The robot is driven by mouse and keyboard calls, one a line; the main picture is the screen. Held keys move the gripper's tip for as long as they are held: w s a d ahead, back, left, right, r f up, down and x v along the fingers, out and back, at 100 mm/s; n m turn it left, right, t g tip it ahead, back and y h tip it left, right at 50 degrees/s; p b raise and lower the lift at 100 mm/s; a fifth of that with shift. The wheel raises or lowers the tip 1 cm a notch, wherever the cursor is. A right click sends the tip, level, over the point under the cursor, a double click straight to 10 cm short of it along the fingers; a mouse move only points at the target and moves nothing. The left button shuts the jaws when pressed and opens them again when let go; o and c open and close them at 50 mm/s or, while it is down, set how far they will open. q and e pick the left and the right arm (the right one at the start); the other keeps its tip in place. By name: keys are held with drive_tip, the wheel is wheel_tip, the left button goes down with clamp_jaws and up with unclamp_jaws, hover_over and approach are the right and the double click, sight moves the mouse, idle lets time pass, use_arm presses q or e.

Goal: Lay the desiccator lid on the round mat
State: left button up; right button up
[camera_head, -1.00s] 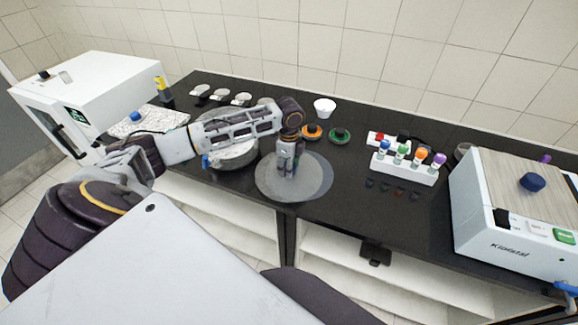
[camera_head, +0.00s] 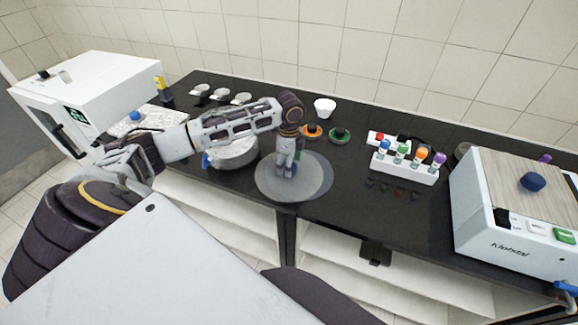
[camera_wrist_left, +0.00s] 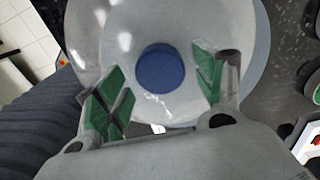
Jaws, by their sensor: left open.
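The clear desiccator lid (camera_wrist_left: 130,30) with its round blue knob (camera_wrist_left: 161,67) fills the middle of the left wrist view. It lies over the grey round mat (camera_wrist_left: 258,60), whose edge shows past the lid's right side. In the head view the mat (camera_head: 318,182) is on the dark bench near its front edge, and the see-through lid is hard to tell from it. My left gripper (camera_head: 287,170) points down over the mat. Its green-padded fingers (camera_wrist_left: 160,82) are apart on either side of the knob, with gaps to it. My right gripper is not in view.
The round desiccator base (camera_head: 235,158) stands left of the mat, partly behind my arm. Orange (camera_head: 312,131) and green (camera_head: 340,135) ring-shaped items lie behind the mat. A white vial rack (camera_head: 405,170) and a large boxy machine (camera_head: 515,215) stand to the right.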

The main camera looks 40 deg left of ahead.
use_arm(q)
wheel_tip(320, 180, up, 10)
drive_tip(key=shift+r+b, duration=0.25)
drive_tip(key=shift+b, duration=0.15)
idle(0.5)
drive_tip(key=shift+a, duration=0.1)
